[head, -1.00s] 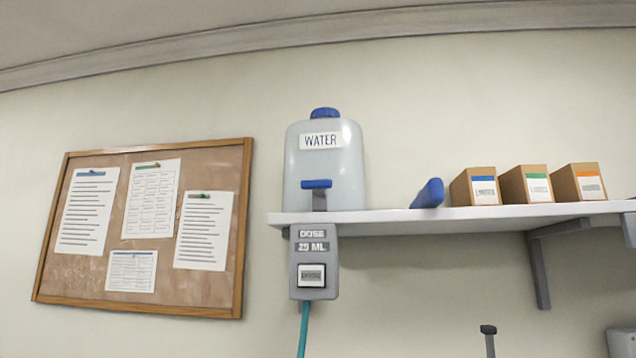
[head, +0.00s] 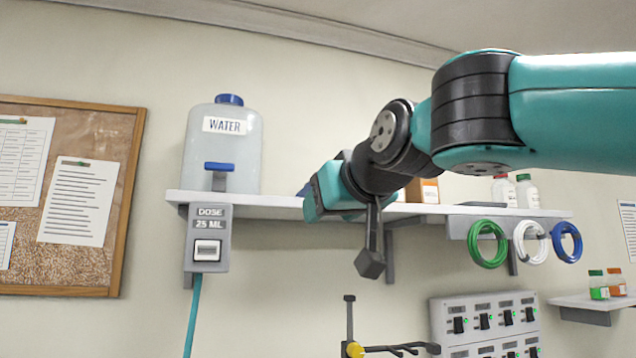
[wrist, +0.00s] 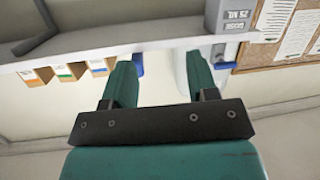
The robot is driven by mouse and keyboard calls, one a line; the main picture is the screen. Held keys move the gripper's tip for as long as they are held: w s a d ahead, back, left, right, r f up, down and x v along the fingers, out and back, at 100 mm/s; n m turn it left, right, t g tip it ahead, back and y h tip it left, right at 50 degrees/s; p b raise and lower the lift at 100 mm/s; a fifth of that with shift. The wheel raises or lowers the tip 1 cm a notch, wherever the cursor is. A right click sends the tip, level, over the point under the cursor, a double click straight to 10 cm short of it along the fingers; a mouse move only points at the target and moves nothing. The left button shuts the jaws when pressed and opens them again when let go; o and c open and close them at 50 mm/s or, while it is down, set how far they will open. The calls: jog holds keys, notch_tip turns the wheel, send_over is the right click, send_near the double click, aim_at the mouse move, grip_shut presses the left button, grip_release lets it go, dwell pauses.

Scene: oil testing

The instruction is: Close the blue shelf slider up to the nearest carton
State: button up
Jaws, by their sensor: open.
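The blue slider (wrist: 137,64) shows in the wrist view beside my left finger, which partly covers it. In the head view only a sliver of the slider (head: 304,189) shows behind my gripper (head: 314,198). My gripper (wrist: 160,72) is open and empty, with its teal fingers apart in front of the shelf. The nearest carton (wrist: 101,66), with a blue label, stands a gap away from the slider. The green-label carton (wrist: 70,71) and orange-label carton (wrist: 38,76) stand beyond it. In the head view my arm hides all but the orange-label carton (head: 430,191).
The white shelf (head: 270,200) carries a water jug (head: 222,150) with a dose box (head: 208,238) below it. Bottles (head: 527,192) stand at the right end, above hanging coloured rings (head: 488,243). A corkboard (head: 100,235) hangs left. A switch panel (head: 485,325) is below.

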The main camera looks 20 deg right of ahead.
jog(key=d+r+m+t+h, duration=0.2)
jog(key=d+r+m+t, duration=0.15)
jog(key=r, duration=0.55)
jog(key=shift+n+g, duration=0.25)
jog(key=shift+g, duration=0.1)
jog(key=w+p, duration=0.2)
jog(key=w, duration=0.3)
jog(key=w+p, duration=0.2)
jog(key=w, duration=0.3)
jog(key=w+p, duration=0.3)
jog(key=w, duration=0.1)
jog(key=shift+w+r, duration=0.25)
jog(key=shift+w, duration=0.15)
jog(key=shift+w+f+p, duration=0.2)
jog(key=shift+w+p, duration=0.1)
jog(key=shift+w, duration=0.35)
grip_shut()
